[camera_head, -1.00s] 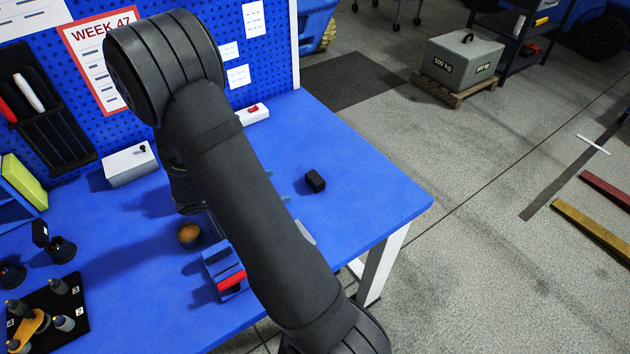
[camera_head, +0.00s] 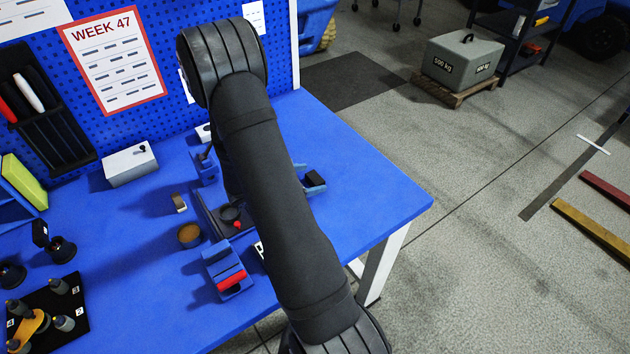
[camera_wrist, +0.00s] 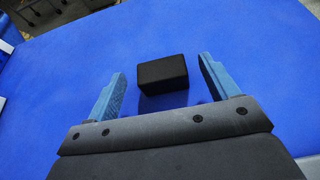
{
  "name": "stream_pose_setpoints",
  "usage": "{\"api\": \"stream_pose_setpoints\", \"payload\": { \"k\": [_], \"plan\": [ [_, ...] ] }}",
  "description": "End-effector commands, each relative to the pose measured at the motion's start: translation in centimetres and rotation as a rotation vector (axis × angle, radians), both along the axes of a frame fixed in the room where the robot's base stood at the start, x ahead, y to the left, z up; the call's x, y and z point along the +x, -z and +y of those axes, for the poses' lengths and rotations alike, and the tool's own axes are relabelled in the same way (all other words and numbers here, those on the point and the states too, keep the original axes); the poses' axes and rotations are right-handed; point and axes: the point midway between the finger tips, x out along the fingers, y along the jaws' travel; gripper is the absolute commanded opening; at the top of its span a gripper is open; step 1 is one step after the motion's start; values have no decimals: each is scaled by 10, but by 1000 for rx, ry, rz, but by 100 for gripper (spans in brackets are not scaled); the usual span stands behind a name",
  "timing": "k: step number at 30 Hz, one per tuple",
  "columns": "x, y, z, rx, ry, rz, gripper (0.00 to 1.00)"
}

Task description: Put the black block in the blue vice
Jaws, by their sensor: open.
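The black block (camera_wrist: 163,74) lies on the blue table between the two blue fingers of my gripper (camera_wrist: 161,66) in the wrist view. The fingers are open, with a gap on each side of the block. In the head view the block (camera_head: 315,178) shows just right of my arm, which hides most of the gripper. A blue fixture with a red part (camera_head: 229,279), which looks like the blue vice, stands on the table left of my arm. Its jaw opening is not clear, and my arm is close beside it.
A brown round object (camera_head: 190,235) and a small tan piece (camera_head: 179,202) sit left of the fixtures. Another blue fixture (camera_head: 205,166) stands behind them. A white box (camera_head: 130,165) is near the pegboard. The table's right side is clear up to its edge.

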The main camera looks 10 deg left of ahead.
Motion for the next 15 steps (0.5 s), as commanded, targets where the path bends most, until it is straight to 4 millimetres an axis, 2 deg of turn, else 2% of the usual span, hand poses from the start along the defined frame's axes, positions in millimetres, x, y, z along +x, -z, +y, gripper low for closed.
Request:
{"api": "stream_pose_setpoints", "payload": {
  "k": [7, 15],
  "plan": [
    [25, 15, -26, -2, 3, 2, 80],
    [31, 19, -32, -1, 0, 1, 80]
  ]
}}
